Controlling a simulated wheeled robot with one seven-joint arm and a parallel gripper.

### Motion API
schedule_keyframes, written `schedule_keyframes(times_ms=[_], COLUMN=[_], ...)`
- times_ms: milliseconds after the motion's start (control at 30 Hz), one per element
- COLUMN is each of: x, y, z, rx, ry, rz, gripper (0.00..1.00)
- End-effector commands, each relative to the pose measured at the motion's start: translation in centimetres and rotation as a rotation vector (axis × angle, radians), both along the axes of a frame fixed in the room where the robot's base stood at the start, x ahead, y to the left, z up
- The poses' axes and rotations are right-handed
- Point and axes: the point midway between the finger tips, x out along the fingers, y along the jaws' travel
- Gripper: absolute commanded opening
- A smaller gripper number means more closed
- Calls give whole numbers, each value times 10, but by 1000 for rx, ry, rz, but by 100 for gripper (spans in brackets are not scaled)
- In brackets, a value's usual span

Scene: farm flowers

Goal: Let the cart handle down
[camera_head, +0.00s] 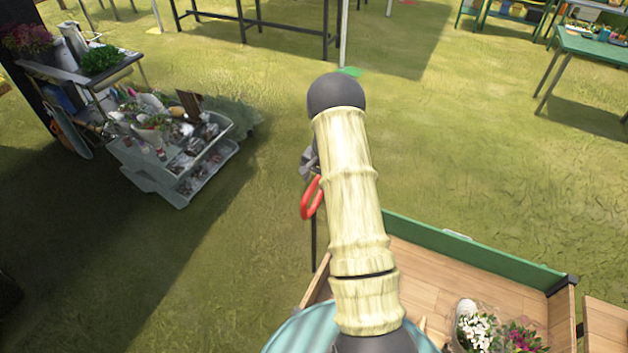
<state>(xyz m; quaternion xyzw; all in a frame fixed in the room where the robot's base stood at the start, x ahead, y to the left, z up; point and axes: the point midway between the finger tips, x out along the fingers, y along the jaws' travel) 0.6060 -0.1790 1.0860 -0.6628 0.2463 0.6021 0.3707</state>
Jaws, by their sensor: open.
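The cart (470,262) stands at the lower right, with a wooden bed and a green top edge. A red loop handle (312,198) stands on a thin dark upright bar just left of my arm, near the cart's left end. The handle is upright, not lying on the grass. A small grey part of my gripper (308,162) shows just above the red loop. The rest of my gripper is hidden behind my pale, ridged arm. It is open; whether it touches the handle cannot be told.
White and magenta flowers (482,332) sit in the cart. A grey crate stack (180,180) with pots and tools stands on the left, beside a plant table (75,75). A green table (590,48) stands far right. Open grass lies ahead and between them.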

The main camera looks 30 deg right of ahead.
Motion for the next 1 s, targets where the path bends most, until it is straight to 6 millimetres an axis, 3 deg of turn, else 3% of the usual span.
schedule_keyframes(times_ms=[233,533,567,767,1000], x=[4,4,4,4,6], y=[3,3,3,2,4], z=[-21,-25,-25,-24,-25], rx=[1,0,0,0,0], ry=[0,-1,-1,-1,-2], rz=[1,1,1,-1,1], gripper=[43,43,41,2,0])
